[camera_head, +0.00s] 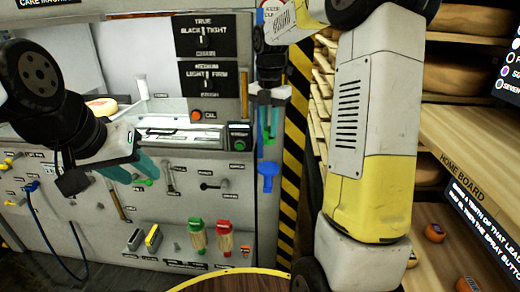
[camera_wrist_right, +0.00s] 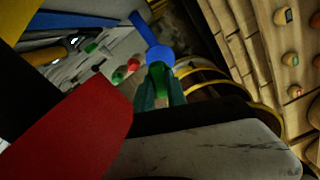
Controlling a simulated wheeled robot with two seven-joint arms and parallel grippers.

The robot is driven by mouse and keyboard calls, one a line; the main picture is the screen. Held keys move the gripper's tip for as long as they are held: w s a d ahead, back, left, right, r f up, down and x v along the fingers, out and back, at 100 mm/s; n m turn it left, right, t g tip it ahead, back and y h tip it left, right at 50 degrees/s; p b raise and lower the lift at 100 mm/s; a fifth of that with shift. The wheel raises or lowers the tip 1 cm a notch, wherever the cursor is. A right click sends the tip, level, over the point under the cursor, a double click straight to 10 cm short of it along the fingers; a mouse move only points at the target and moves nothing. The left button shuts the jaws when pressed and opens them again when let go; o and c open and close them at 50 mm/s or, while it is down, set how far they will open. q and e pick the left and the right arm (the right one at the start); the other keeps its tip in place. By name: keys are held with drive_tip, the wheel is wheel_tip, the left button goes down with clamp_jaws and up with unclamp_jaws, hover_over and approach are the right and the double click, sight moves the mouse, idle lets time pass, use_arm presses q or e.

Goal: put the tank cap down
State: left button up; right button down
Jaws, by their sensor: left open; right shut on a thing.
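The tank cap, a blue piece with a broad lower end (camera_head: 268,178), hangs below my right gripper (camera_head: 268,140) in the head view, in front of the machine's right edge. In the right wrist view the cap's blue round end (camera_wrist_right: 160,57) shows just beyond the green fingertips (camera_wrist_right: 158,85). The right gripper is shut on it, and the fingers hide part of it. The cap is in the air, and no surface shows directly beneath it. My left gripper (camera_head: 132,172) is open and empty, its teal fingers in front of the machine's panel.
The machine front carries hanging tools (camera_head: 210,185) and red and green brushes (camera_head: 224,240). A yellow-rimmed round top (camera_head: 230,273) shows at the bottom. A yellow-and-black striped post (camera_head: 292,150) stands right of the cap. Wooden shelves with cheeses (camera_head: 470,75) are at right.

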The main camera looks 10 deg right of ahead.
wheel_tip(320, 180, down, 9)
idle(0.4)
drive_tip(key=c, duration=1.3)
unclamp_jaws()
drive_tip(key=shift+c, duration=0.2)
